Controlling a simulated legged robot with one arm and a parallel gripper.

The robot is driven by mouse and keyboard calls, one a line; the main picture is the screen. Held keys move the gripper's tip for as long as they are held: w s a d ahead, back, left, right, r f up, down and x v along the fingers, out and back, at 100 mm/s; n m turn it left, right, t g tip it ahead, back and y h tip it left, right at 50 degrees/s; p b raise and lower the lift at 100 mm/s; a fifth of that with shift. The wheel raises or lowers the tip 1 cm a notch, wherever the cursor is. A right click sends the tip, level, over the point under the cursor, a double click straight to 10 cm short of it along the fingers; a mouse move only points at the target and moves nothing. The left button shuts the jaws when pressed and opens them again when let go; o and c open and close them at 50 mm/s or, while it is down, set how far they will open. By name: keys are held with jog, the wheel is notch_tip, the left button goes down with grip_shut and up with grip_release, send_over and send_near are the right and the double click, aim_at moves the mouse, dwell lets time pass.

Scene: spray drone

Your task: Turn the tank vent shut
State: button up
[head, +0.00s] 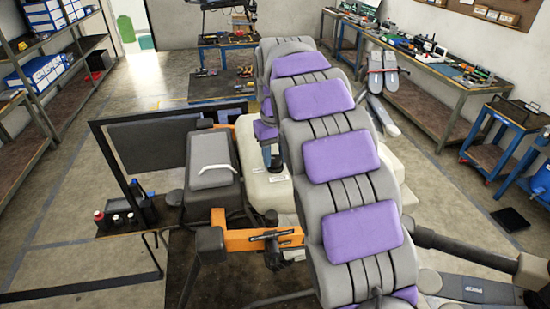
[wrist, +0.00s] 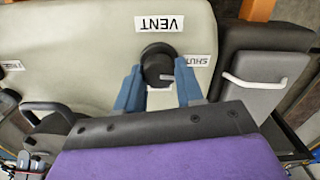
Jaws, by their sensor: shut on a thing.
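The cream tank (wrist: 80,60) fills much of the wrist view, with a VENT label (wrist: 159,24) on it. The black round vent knob (wrist: 156,52) sits below that label, with a small SHUT label (wrist: 200,61) to its right. A small white mark shows on the lower right of the knob. My gripper (wrist: 158,72) has its two blue fingers on either side of the knob, shut on it. In the head view the tank (head: 262,188) is partly hidden behind my padded arm, and the black knob (head: 276,166) shows beside it.
A grey box with a white handle (head: 213,168) stands beside the tank, with an orange frame arm (head: 262,239) in front. A dark panel (head: 160,145) is at left. Workbenches (head: 440,75) line the right, shelves (head: 70,65) the left. Open floor (head: 50,230) lies at left.

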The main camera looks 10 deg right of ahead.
aim_at(274, 157)
jog(key=shift+w+r+n, duration=0.1)
jog(key=shift+n, duration=0.3)
jog(key=o, duration=1)
jog(key=shift+w+a, duration=0.1)
jog(key=shift+o, duration=0.2)
jog(key=shift+r, duration=0.4)
notch_tip(274, 157, up, 16)
jog(key=p, duration=0.9)
jog(key=shift+r, duration=0.2)
jog(key=shift+f, duration=0.1)
